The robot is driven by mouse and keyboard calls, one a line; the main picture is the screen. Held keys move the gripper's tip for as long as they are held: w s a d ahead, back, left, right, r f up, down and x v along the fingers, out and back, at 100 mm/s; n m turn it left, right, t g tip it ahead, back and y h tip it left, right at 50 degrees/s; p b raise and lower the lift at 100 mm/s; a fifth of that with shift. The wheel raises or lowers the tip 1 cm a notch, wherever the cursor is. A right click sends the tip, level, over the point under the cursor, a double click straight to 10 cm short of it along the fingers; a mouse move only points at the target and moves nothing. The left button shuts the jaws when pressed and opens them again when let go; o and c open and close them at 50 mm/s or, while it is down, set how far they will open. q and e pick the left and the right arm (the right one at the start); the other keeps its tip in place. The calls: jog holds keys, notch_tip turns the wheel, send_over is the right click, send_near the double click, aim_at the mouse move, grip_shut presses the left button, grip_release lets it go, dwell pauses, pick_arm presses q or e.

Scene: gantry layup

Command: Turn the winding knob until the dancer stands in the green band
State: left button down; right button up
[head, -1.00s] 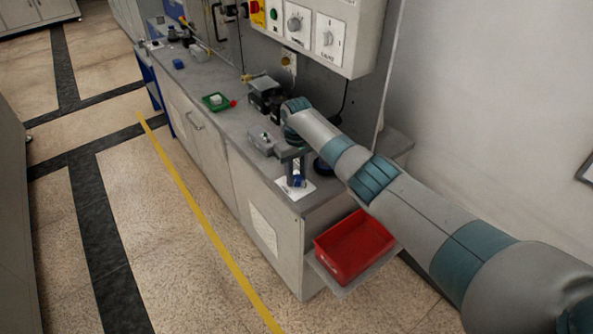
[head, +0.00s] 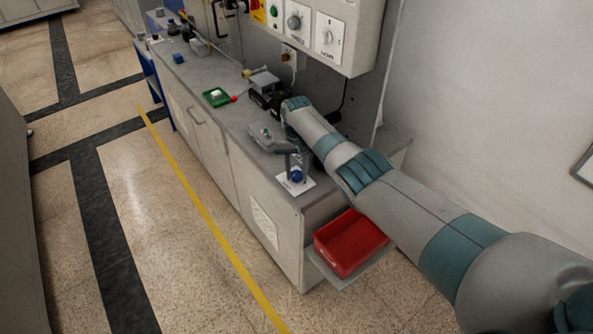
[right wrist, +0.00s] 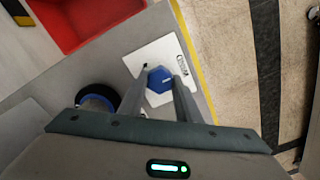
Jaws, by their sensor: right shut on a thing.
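The winding knob (right wrist: 160,79) is a blue hexagonal knob with a white mark, on a white plate (right wrist: 134,63) with dark print. In the head view the knob (head: 297,176) shows below my right gripper (head: 295,168), on the white plate (head: 309,184) near the bench's front end. In the right wrist view my right gripper (right wrist: 162,74) has one finger on each side of the knob and is shut on it. I cannot make out the dancer or its green band in either view. My left gripper is not in view.
A red bin (head: 350,245) sits on a low shelf at the bench end. A dark round thing with a blue ring (right wrist: 98,100) is beside the plate. A green tray (head: 216,97) lies farther along the bench. A grey control box (head: 355,45) hangs above.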

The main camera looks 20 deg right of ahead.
aim_at(297, 174)
jog(key=o, duration=1.1)
jog(key=shift+c, duration=0.2)
jog(key=shift+r, duration=0.1)
jog(key=shift+w+r, duration=0.1)
jog(key=shift+r, duration=0.55)
notch_tip(297, 174, up, 16)
jog(key=b, duration=0.3)
jog(key=shift+b, duration=0.35)
jog(key=shift+f, duration=0.1)
